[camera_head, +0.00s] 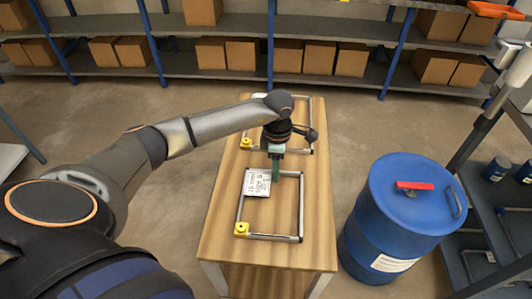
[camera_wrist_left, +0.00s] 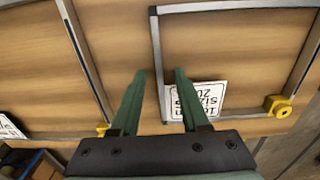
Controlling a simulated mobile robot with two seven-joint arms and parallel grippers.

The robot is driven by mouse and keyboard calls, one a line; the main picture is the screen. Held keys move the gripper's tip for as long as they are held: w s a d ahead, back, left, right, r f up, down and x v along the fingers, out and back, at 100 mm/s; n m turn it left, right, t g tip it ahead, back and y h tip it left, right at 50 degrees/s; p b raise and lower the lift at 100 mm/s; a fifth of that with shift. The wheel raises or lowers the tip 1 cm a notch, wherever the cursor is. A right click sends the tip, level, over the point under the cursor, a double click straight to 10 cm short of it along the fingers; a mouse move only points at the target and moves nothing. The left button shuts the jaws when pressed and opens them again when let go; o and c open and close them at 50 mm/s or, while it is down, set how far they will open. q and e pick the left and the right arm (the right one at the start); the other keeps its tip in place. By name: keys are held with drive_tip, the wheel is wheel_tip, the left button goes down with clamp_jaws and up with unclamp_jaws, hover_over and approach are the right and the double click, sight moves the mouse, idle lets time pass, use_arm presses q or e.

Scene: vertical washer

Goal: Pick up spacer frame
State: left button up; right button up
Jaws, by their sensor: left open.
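Two thin grey rectangular spacer frames lie flat on a wooden table. The near frame (camera_head: 301,208) has a yellow corner block and a white printed label (camera_head: 256,182) at its far left corner. The far frame (camera_head: 311,118) lies behind it, partly hidden by my left arm. My left gripper (camera_head: 275,172) is open, pointing down at the near frame's far bar. In the left wrist view, the gripper (camera_wrist_left: 160,76) has its green fingers apart, with a bar of the near frame (camera_wrist_left: 158,50) running between them. I cannot tell whether they touch. My right gripper is not in view.
The wooden table (camera_head: 220,232) has bare surface around the frames. A blue drum (camera_head: 390,220) with a red handle stands close on its right. A dark shelf unit (camera_head: 490,220) is at far right. Shelves with cardboard boxes (camera_head: 242,53) line the back.

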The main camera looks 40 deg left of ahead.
use_arm(q)
clamp_jaws()
idle(0.6)
